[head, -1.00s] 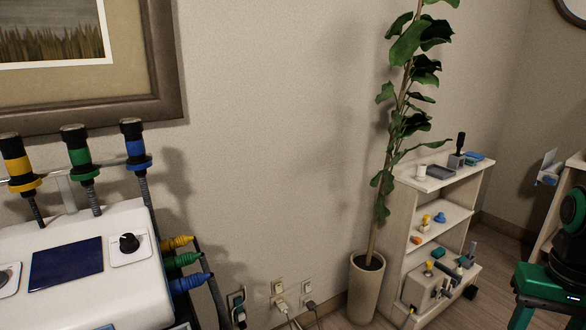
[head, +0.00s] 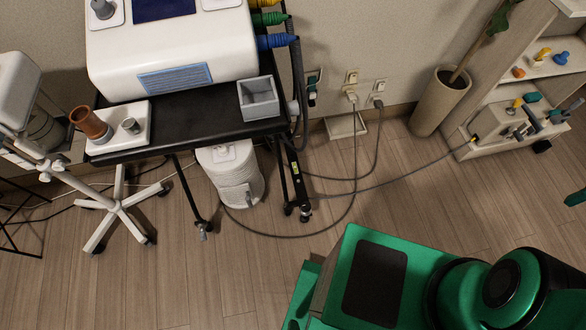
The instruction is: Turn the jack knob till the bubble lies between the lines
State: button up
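A white cylindrical unit (head: 232,178) stands on the floor under a black cart (head: 190,131). It has a small fitting on top and a small dark part low on its side, too small to tell apart. My gripper is not in view; only green and black parts of my own body show at the bottom right.
On the cart are a white machine (head: 180,55), an open grey box (head: 259,98) and a white tray (head: 140,136) with a brown cup (head: 90,124). Cables (head: 345,210) cross the floor to wall outlets. A wheeled stand (head: 117,202) is at left. Open floor (head: 190,270) lies in front.

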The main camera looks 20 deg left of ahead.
aim_at(306, 206)
jog(key=u, duration=1.05)
